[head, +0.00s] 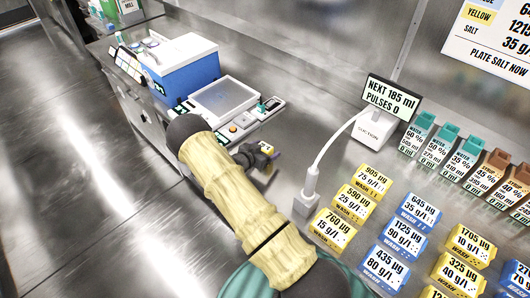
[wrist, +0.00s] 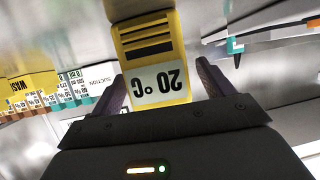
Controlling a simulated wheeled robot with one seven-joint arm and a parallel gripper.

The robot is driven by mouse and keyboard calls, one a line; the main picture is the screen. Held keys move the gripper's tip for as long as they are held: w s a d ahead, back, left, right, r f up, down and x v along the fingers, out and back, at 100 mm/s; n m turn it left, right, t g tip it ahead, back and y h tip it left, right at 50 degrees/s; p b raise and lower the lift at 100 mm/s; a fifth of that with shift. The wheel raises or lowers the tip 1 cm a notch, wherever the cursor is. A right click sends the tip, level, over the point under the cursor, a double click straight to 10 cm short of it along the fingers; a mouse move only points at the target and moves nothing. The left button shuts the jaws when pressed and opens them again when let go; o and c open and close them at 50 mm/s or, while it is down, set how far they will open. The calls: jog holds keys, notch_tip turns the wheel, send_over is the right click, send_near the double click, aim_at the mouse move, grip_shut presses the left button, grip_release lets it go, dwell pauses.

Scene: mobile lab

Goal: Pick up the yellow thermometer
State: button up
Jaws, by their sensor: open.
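The yellow thermometer (wrist: 150,38) fills the upper middle of the wrist view. It has dark slots and a white label reading 20 °C, upside down there. My gripper (wrist: 162,84) is open, with one dark finger on each side of the thermometer. A gap shows on at least the right side; I cannot tell whether the left finger touches. In the head view a small yellow part of the thermometer (head: 267,148) shows at my gripper (head: 258,157); the rest is hidden by the arm and gripper.
A blue box (head: 185,72), a clear-topped tray (head: 222,98) and a button panel (head: 252,121) stand beyond the gripper. A white suction unit (head: 373,127) with a hose stands to the right. Rows of yellow wash blocks (head: 333,228) and blue ones (head: 399,240) lie front right.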

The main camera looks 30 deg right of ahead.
dwell(0.4)
jog(key=shift+a, duration=0.1)
jog(key=c, duration=1.1)
jog(key=shift+s+r, duration=0.1)
jog(key=shift+r, duration=0.1)
notch_tip(320, 180, up, 8)
jog(key=shift+r+b, duration=0.2)
jog(key=shift+b, duration=0.7)
jog(key=shift+r, duration=0.6)
